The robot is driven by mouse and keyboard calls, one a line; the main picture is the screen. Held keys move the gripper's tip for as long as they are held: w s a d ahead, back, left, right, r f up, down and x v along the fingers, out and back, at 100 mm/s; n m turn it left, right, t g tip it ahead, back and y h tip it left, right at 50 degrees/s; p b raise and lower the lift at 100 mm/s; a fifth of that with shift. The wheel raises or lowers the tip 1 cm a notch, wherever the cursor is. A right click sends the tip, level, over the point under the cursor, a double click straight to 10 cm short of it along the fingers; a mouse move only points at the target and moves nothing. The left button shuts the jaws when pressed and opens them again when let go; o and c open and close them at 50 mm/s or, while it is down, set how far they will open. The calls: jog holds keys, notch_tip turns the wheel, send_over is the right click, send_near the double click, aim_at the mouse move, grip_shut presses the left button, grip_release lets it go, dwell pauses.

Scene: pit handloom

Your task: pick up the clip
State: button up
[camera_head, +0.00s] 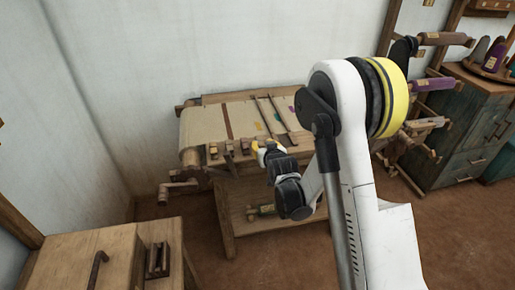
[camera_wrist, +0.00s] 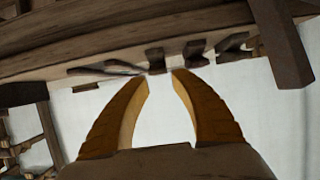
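Several small brown wooden clips sit in a row along the front edge of the loom table; in the head view one clip (camera_head: 229,148) is left of my gripper (camera_head: 261,150). In the wrist view, a dark clip (camera_wrist: 155,59) lies just beyond and between the fingertips of my gripper (camera_wrist: 161,74). Two more, a middle clip (camera_wrist: 195,52) and a farther clip (camera_wrist: 232,45), are to its right. The yellow-orange fingers are apart, with pale background showing between them. No contact with the clip is visible. I cannot tell which clip is meant.
The loom table (camera_head: 216,185) carries pale cloth (camera_head: 205,124) with dark bars across it. A dark, slender object (camera_wrist: 105,68) lies left of the clips in the wrist view. A wooden cabinet (camera_head: 75,263) stands front left, a drawer chest (camera_head: 465,125) at right.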

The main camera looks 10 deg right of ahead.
aim_at(260, 141)
jog(key=b+x, duration=0.3)
jog(key=x, duration=0.3)
jog(key=shift+w+d+f, duration=0.1)
jog(key=shift+w+f, duration=0.05)
jog(key=shift+w, duration=0.05)
grip_shut()
